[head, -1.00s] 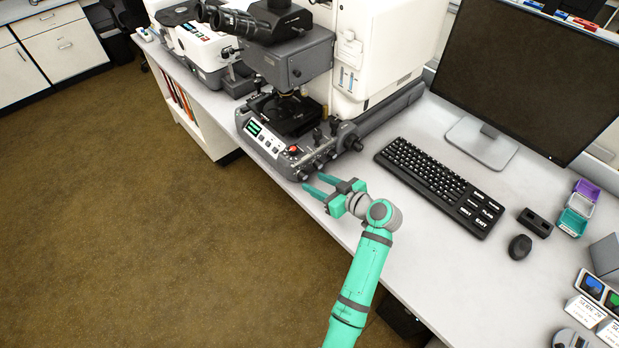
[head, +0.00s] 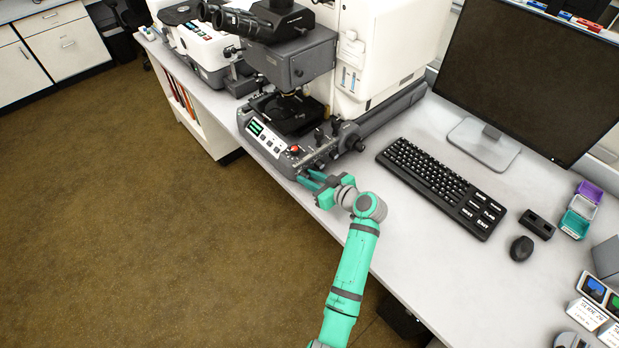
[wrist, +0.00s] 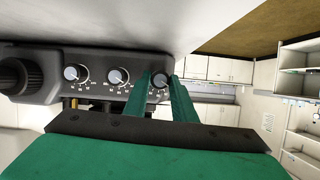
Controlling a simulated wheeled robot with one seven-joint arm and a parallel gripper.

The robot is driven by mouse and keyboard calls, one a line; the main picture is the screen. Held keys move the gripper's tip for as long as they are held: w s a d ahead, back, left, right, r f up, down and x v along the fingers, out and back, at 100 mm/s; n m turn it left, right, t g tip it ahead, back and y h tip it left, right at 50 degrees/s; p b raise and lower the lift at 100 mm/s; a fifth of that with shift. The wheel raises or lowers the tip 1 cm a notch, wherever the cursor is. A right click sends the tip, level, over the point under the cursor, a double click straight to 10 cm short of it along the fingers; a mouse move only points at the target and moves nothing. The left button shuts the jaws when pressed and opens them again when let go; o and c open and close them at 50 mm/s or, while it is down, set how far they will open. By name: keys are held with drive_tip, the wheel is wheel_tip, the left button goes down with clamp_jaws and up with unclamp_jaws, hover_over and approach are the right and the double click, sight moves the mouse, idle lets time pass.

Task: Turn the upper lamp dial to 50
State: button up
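The microscope's front panel (wrist: 100,62) carries three round dials with small number scales in the wrist view, which looks upside down. They are a left dial (wrist: 75,73), a middle dial (wrist: 118,76) and a right dial (wrist: 160,80). Which is the upper lamp dial I cannot tell, and the scale numbers are too small to read surely. My green gripper (head: 307,177) is at the panel's near corner in the head view. In the wrist view its two fingers are apart, one on each side of the right dial, with no clear contact. The fingers partly hide that dial's scale.
The microscope (head: 290,60) stands on the white bench. A larger dark knob (wrist: 20,76) is left of the dials in the wrist view. A keyboard (head: 440,185), mouse (head: 521,248) and monitor (head: 530,75) are to the right.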

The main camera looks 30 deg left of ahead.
drive_tip(key=shift+o, duration=0.2)
drive_tip(key=shift+w+m, duration=0.1)
drive_tip(key=shift+m, duration=0.2)
drive_tip(key=m+g, duration=0.1)
drive_tip(key=m, duration=0.1)
drive_tip(key=m+g+y, duration=0.1)
drive_tip(key=shift+w+d+m+g, duration=0.1)
drive_tip(key=shift+w+m+g, duration=0.1)
drive_tip(key=shift+m+g, duration=0.15)
drive_tip(key=m, duration=0.1)
drive_tip(key=m+g+y, duration=0.1)
drive_tip(key=m+y, duration=0.1)
drive_tip(key=m, duration=0.1)
drive_tip(key=shift+w+f+g, duration=0.1)
drive_tip(key=shift+f+g, duration=0.15)
drive_tip(key=shift+g, duration=0.1)
drive_tip(key=o, duration=1)
drive_tip(key=shift+o, duration=0.2)
drive_tip(key=d, duration=0.3)
drive_tip(key=d+r, duration=0.1)
drive_tip(key=d, duration=0.3)
drive_tip(key=d+r, duration=0.1)
drive_tip(key=d, duration=0.2)
drive_tip(key=shift+d, duration=0.3)
drive_tip(key=shift+w+d, duration=0.1)
